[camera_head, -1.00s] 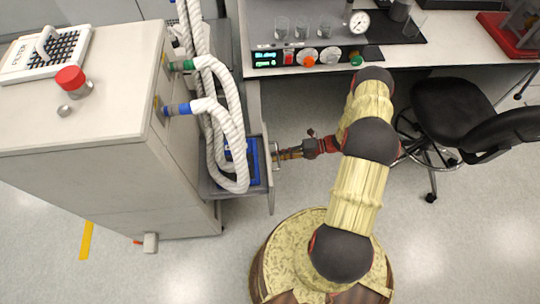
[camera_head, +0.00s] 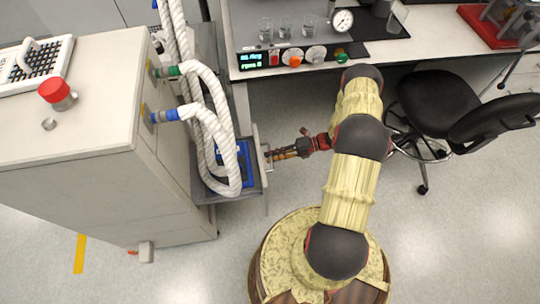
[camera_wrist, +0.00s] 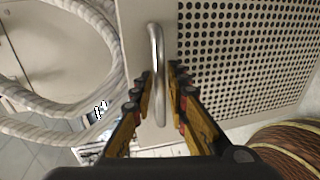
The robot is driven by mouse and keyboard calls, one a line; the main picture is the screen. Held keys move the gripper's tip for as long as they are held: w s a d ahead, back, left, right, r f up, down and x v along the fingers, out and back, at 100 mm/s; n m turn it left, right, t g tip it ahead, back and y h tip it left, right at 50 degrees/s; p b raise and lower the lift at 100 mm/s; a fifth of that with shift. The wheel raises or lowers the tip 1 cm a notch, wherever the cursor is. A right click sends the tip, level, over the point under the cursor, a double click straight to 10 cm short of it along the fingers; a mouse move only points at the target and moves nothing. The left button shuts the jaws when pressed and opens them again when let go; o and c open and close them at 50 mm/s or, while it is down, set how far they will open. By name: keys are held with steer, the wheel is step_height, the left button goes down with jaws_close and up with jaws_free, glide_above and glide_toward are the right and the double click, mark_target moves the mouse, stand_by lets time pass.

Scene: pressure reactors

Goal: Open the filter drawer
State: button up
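A metal bar handle (camera_wrist: 158,75) stands on a pale front plate (camera_wrist: 135,22) in the wrist view. My gripper (camera_wrist: 160,72) straddles it, one finger on each side. Some pale background shows between the fingers and the bar, so I see the gripper as open around the handle; contact at the far fingertips is unclear. In the head view, my gripper (camera_head: 270,155) is at the front plate of the unit beside the large pale cabinet (camera_head: 165,170). The handle is too small to make out there.
White hoses (camera_head: 235,150) loop close beside the unit, and also at left in the wrist view (camera_wrist: 40,110). A perforated panel (camera_wrist: 245,50) lies right of the handle. A bench (camera_head: 430,45) with glassware stands behind, and a black chair (camera_head: 440,105) at right.

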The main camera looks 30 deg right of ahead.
steer(key=v, duration=1.1)
steer(key=shift+d, duration=0.1)
